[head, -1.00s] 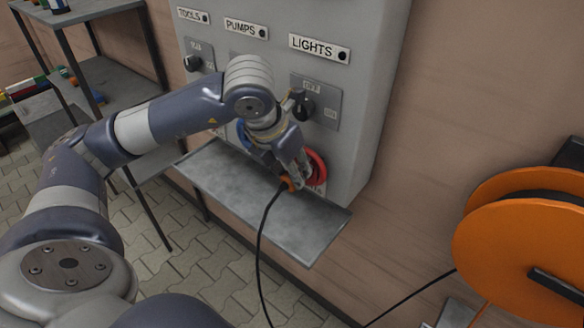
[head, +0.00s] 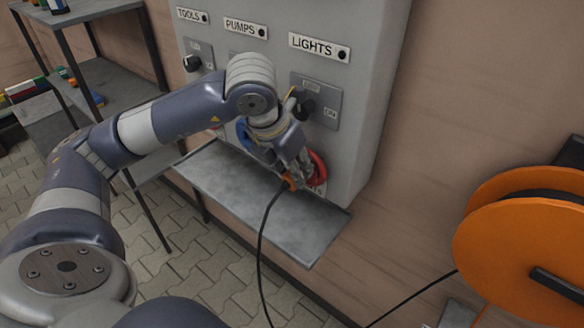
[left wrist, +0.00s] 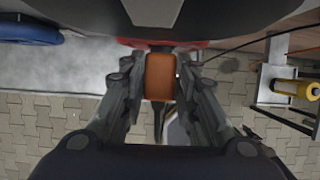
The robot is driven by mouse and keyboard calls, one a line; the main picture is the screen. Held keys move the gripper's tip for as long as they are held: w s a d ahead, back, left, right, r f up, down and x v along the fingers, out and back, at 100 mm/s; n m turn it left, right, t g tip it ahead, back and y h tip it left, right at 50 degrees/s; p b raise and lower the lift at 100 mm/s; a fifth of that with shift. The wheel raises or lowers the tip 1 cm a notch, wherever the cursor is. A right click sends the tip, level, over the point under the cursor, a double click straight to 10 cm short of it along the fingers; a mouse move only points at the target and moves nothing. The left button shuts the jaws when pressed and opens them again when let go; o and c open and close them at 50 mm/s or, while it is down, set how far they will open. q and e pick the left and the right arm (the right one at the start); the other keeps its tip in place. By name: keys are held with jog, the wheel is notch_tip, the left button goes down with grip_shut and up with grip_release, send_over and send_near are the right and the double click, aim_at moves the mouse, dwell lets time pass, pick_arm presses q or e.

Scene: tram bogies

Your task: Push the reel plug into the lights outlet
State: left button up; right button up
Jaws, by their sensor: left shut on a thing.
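My left gripper (head: 298,172) is shut on the orange reel plug (head: 289,181), just in front of the red lights outlet (head: 317,168) on the grey cabinet. In the left wrist view the plug (left wrist: 159,77) sits between the two fingers (left wrist: 160,85), its far end close against a red rim (left wrist: 165,43). I cannot tell how deep the plug sits, as the gripper hides the outlet's face. A black cable (head: 261,240) hangs from the plug and runs to the orange reel (head: 515,240). My right gripper is not in view.
A metal shelf (head: 262,205) juts out below the outlets. A LIGHTS label (head: 320,47) and a dark rotary switch (head: 305,106) are above the red outlet. A blue outlet (head: 243,133) is to its left. A rack (head: 85,60) stands at the left.

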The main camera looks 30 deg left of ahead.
pick_arm(q)
jog(key=shift+w, duration=0.2)
jog(key=o, duration=1.1)
jog(key=shift+c, duration=0.2)
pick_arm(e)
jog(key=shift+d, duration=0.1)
pick_arm(q)
jog(key=v, duration=1.2)
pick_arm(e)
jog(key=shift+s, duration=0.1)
